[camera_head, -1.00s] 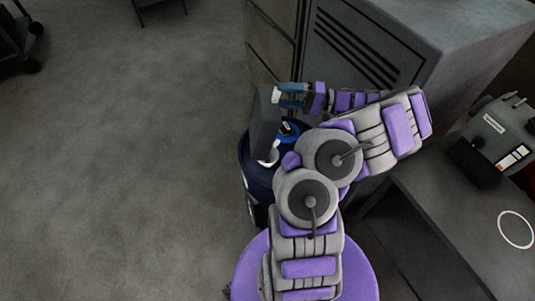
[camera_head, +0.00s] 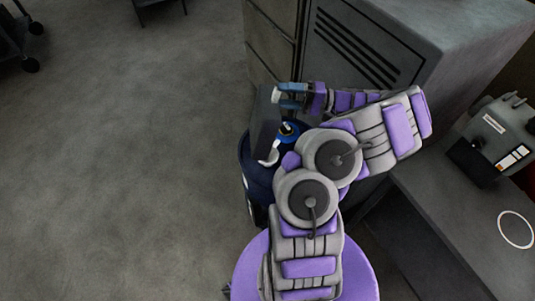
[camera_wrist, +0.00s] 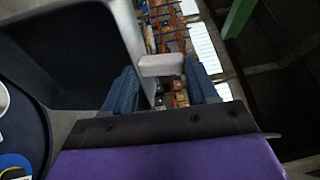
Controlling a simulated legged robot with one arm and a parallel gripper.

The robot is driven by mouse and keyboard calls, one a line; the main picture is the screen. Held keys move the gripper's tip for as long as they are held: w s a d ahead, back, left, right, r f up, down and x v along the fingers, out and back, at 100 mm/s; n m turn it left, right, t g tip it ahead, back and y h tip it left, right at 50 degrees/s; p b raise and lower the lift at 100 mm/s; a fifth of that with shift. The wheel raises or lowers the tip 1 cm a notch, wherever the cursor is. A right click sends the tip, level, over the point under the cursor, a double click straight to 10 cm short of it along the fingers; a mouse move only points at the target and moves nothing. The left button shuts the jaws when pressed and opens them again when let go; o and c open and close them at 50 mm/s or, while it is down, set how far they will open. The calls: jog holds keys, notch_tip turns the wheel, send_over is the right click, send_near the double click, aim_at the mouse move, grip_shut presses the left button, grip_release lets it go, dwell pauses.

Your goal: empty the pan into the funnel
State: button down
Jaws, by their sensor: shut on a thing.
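My gripper (camera_head: 290,95) is shut on the pan's light grey grip, which also shows between the blue fingers in the wrist view (camera_wrist: 161,66). The dark grey pan (camera_head: 265,122) is tipped steeply on its side above a dark blue drum (camera_head: 258,178). In the wrist view the pan's dark inside (camera_wrist: 70,50) fills the upper left; I cannot tell whether anything is in it. A white round piece, probably the funnel (camera_head: 270,157), sits on the drum top below the pan and is partly hidden.
A grey cabinet (camera_head: 365,50) with vents stands close behind the gripper. A bench (camera_head: 455,215) with a white ring mark and a grey box-like device (camera_head: 497,135) are at the right.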

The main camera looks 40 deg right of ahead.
aim_at(274, 94)
jog(key=shift+g+h, duration=0.6)
jog(key=shift+g, duration=0.2)
jog(key=w+a+p, duration=0.1)
jog(key=a, duration=0.1)
jog(key=w+a+r+p, duration=0.1)
jog(key=w+a, duration=0.1)
jog(key=shift+a+r+p, duration=0.1)
jog(key=shift+p, duration=0.25)
jog(key=shift+w+a, duration=0.15)
jog(key=shift+a, duration=0.15)
jog(key=shift+w+a+h, duration=0.1)
jog(key=shift+w+h, duration=0.05)
jog(key=shift+h, duration=0.15)
jog(key=shift+w+a+r+p, duration=0.3)
jog(key=shift+w+a+r, duration=0.15)
jog(key=shift+a+r, duration=0.15)
jog(key=shift+w+a+r+p, duration=0.25)
jog(key=shift+w+a+r, duration=0.15)
jog(key=shift+a+r, duration=0.2)
